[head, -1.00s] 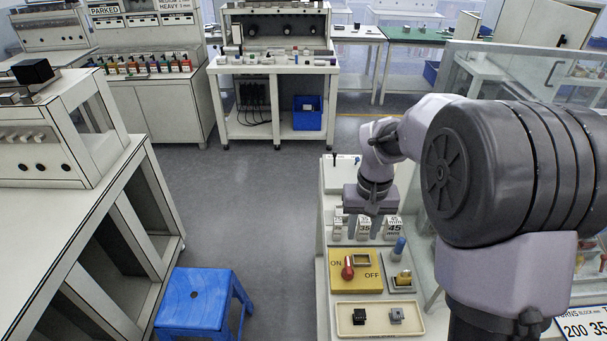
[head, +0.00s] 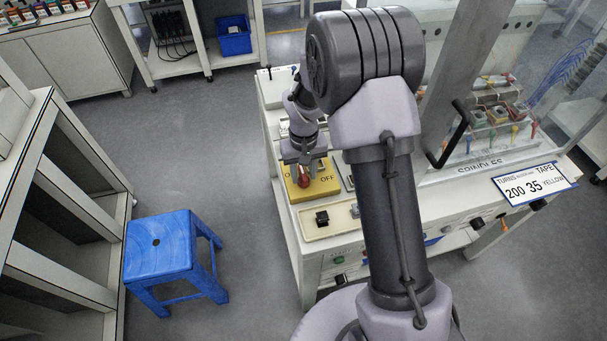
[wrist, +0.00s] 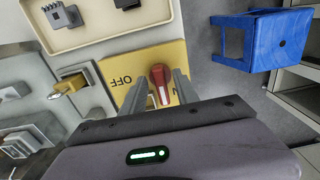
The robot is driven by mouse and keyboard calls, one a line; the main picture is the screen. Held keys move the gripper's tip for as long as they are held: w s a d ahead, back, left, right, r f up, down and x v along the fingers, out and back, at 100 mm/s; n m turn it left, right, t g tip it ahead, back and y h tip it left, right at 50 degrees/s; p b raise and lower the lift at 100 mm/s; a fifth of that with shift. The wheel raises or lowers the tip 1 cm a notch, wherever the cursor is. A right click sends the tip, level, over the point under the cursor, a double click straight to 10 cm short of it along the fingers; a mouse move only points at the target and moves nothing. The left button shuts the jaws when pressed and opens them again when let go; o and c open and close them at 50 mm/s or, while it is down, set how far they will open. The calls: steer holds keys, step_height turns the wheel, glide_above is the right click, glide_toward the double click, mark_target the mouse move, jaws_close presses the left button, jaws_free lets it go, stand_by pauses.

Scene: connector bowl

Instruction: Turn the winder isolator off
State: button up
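The isolator is a yellow box (head: 324,187) with a red rotary handle (wrist: 160,82), on the bench top. OFF is printed on one side of the handle in the wrist view; a partly covered N shows on the other, behind a finger. A white stripe on the handle points down the wrist picture, toward my gripper. My gripper (wrist: 160,83) is open, with one finger on each side of the handle and gaps visible. In the head view my gripper (head: 304,166) is right above the red handle (head: 303,181) and hides part of the box.
A cream tray (head: 318,233) holding a black block (head: 322,218) is in front of the box. A brass-coloured part (wrist: 70,86) stands beside the box in the wrist view. A blue stool (head: 160,245) stands on the floor left of the bench, with open floor between.

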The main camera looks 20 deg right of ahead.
jaws_close()
steer(key=shift+m, duration=0.3)
steer(key=m+b, duration=0.1)
steer(key=m, duration=0.3)
steer(key=m+b, duration=0.1)
steer(key=m, duration=0.3)
steer(key=m+b, duration=0.1)
steer(key=m, duration=0.4)
steer(key=m+b, duration=0.1)
steer(key=m, duration=0.3)
steer(key=shift+r+b, duration=0.1)
steer(key=shift+b, duration=0.25)
steer(key=shift+m, duration=0.3)
